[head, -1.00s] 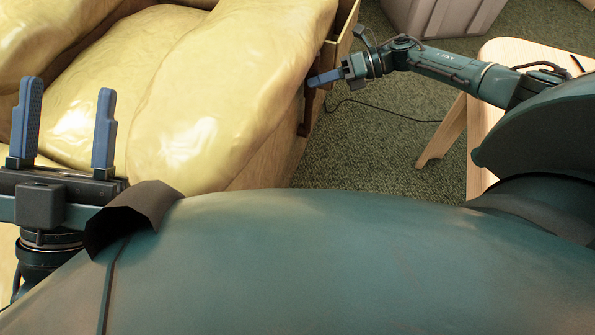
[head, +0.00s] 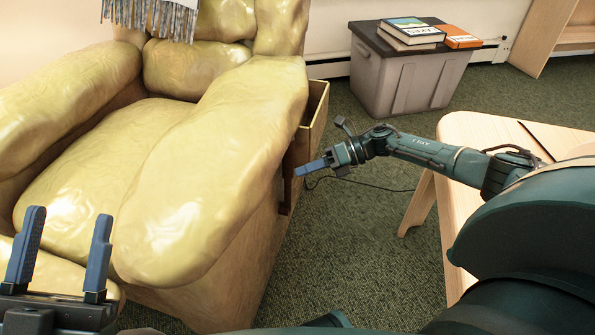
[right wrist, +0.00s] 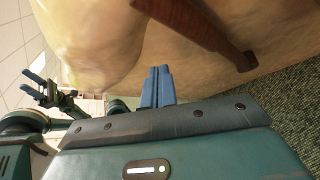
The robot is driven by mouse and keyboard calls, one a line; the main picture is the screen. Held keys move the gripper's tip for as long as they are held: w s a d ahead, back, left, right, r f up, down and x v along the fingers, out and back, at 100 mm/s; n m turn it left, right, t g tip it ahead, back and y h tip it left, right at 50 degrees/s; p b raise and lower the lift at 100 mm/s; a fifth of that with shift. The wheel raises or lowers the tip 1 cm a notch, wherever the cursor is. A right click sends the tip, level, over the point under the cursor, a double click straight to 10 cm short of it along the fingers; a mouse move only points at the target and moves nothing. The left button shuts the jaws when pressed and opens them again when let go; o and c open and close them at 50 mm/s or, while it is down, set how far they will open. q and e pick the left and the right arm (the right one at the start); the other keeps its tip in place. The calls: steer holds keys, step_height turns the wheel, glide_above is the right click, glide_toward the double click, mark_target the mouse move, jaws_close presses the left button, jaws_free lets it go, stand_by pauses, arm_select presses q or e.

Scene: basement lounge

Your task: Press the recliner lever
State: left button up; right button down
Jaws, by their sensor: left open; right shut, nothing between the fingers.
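The yellow recliner (head: 190,215) fills the left of the head view. Its brown lever (head: 288,182) hangs on the side facing my right arm, and shows larger in the right wrist view (right wrist: 190,25). My right gripper (head: 299,171) is shut and empty, its blue fingertips close beside the lever; I cannot tell if they touch it. In the right wrist view the closed fingers (right wrist: 157,70) point at the recliner's side, with the lever above and to the right. My left gripper (head: 70,214) is open and empty in front of the recliner.
A side pocket (head: 315,115) is on the recliner's side behind the lever. A wooden table (head: 480,135) stands under my right arm. A grey bin (head: 405,85) with books on its lid stands at the back. A black cable lies on the green carpet (head: 350,260).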

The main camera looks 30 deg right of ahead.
arm_select(q)
steer(key=shift+w+f+n, duration=0.25)
steer(key=shift+f+n, duration=0.05)
arm_select(e)
steer(key=s+d, duration=0.1)
steer(key=d, duration=0.6)
steer(key=shift+s+f, duration=0.35)
steer(key=shift+f, duration=0.05)
arm_select(q)
steer(key=shift+r, duration=0.2)
arm_select(e)
steer(key=shift+a+r, duration=0.1)
